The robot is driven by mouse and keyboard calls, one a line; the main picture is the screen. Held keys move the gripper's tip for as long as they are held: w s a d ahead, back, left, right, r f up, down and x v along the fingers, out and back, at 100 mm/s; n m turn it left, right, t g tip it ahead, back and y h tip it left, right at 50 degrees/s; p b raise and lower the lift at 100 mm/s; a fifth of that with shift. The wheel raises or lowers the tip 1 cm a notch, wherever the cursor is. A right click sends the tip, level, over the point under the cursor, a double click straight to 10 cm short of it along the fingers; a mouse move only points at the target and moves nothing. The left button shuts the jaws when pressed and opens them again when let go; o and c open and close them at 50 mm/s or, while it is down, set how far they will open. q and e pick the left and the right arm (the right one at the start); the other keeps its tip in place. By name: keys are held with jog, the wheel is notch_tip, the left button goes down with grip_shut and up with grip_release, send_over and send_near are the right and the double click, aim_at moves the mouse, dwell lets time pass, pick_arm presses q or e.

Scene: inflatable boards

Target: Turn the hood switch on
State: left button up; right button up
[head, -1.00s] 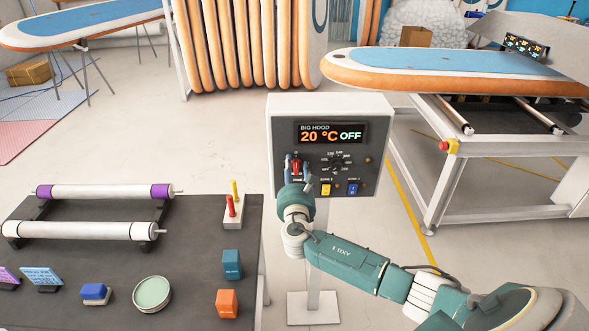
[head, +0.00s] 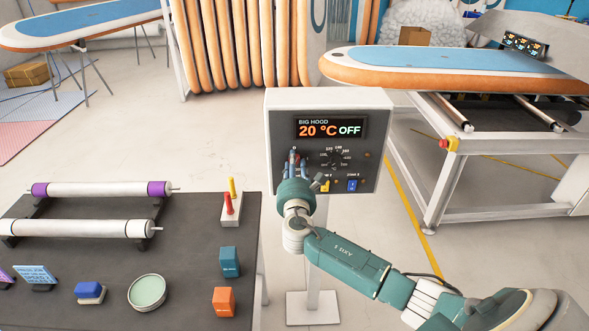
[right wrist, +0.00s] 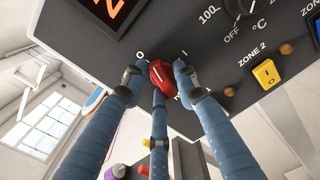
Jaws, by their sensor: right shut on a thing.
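The hood's control panel (head: 379,140) is a grey box on a post. Its display (head: 330,128) reads "BIG HOOD 20 °C OFF". The red hood switch (right wrist: 161,74) is a rotary knob between the marks "0" and "I" in the right wrist view. Its upper end leans toward the "0" side. My right gripper (head: 294,163) is at the panel's lower left, its blue fingers closed around the knob. It also shows in the right wrist view (right wrist: 160,83). In the head view the fingers mostly hide the switch. My left gripper is not in view.
A temperature dial (head: 334,160), a yellow zone 2 switch (right wrist: 265,74) and a blue switch (head: 352,186) sit right of the knob. A dark table (head: 190,265) with rollers and small boxes stands left. A board table (head: 440,190) stands right.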

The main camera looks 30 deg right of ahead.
jog(key=shift+s+d+r+m+b, duration=0.1)
jog(key=shift+m+b, duration=1.35)
jog(key=shift+m, duration=0.9)
jog(key=shift+w+d+r+m+b, duration=0.1)
jog(key=shift+m+b, duration=1.3)
jog(key=shift+m, duration=0.9)
jog(key=shift+s+d+r+m+b, duration=0.1)
jog(key=shift+m+b, duration=1.35)
jog(key=shift+m, duration=0.9)
jog(key=shift+r, duration=0.15)
jog(key=o, duration=0.9)
jog(key=shift+o, duration=0.2)
jog(key=shift+f, duration=0.35)
